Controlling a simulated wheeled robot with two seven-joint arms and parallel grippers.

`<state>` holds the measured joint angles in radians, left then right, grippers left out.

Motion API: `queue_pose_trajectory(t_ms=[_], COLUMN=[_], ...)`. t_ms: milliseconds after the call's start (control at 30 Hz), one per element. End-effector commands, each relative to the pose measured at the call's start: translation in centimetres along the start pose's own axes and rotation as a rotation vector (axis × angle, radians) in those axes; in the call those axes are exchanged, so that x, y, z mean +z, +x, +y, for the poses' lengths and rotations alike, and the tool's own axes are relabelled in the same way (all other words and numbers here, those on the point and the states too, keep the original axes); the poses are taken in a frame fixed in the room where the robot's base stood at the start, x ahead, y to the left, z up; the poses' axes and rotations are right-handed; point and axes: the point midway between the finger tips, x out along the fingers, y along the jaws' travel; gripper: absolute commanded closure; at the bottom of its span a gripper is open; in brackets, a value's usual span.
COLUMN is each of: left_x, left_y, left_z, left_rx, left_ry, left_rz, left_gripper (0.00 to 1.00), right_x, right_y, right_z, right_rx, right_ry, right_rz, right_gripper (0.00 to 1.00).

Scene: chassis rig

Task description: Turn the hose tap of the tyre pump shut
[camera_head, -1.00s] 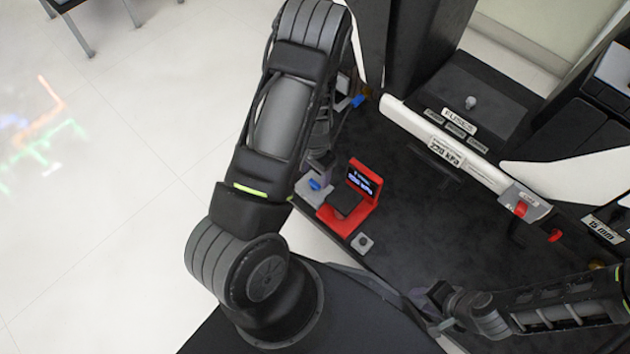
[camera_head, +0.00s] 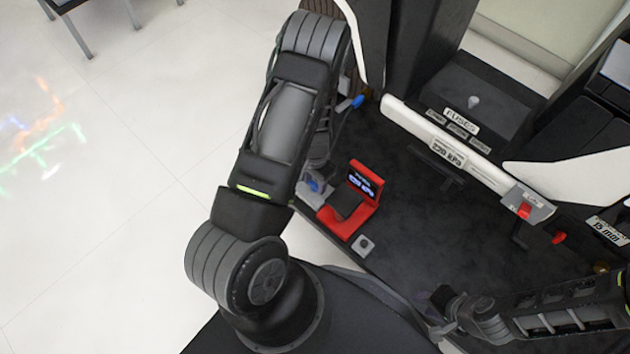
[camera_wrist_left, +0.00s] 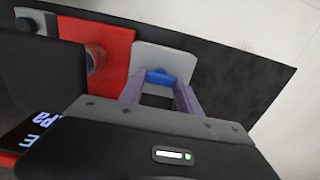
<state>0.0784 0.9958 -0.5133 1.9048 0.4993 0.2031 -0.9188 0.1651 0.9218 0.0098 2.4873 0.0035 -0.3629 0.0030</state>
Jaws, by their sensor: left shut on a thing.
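The tyre pump (camera_head: 345,222) is a red unit with a small lit screen, at the bench's near left edge. Its blue hose tap (camera_head: 313,185) sits on a grey block left of the red body, partly covered by my left gripper (camera_head: 316,180). In the left wrist view the blue tap (camera_wrist_left: 160,77) lies between the two grey fingers of my left gripper (camera_wrist_left: 160,92), which is shut on it. The tap's exact angle is hard to tell. My right gripper (camera_head: 440,298) is apart from the pump, low over the bench's near side; its fingers are too dark to read.
A white bar with a kPa label (camera_head: 448,152) crosses the bench behind the pump, with a fuse box (camera_head: 488,100) beyond. A red lever (camera_head: 524,210) is at the right. Another blue handle (camera_head: 357,102) is at the back left. A small grey block (camera_head: 362,245) lies near the pump.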

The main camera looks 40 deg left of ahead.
Motion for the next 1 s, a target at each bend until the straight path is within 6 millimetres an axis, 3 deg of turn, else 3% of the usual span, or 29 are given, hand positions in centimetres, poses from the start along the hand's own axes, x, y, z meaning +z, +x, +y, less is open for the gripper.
queue_pose_trajectory(t_ms=[367,733,1000], left_x=[0.00,-0.01,-0.03], left_y=[-0.01,-0.04,-0.07], left_z=[0.00,0.00,0.02], left_rx=[0.000,0.000,0.000], left_ry=[0.000,-0.037,-0.168], left_rz=[0.000,0.000,0.000], left_gripper=[1.00,1.00,1.00], right_x=[0.02,0.03,0.11], right_y=[0.00,-0.10,-0.37], right_z=[-0.01,-0.06,-0.22], right_rx=[0.000,0.000,-0.001], right_ry=[0.000,0.000,-0.001], right_rz=[0.000,-0.001,-0.003], right_gripper=[0.64,0.64,0.64])
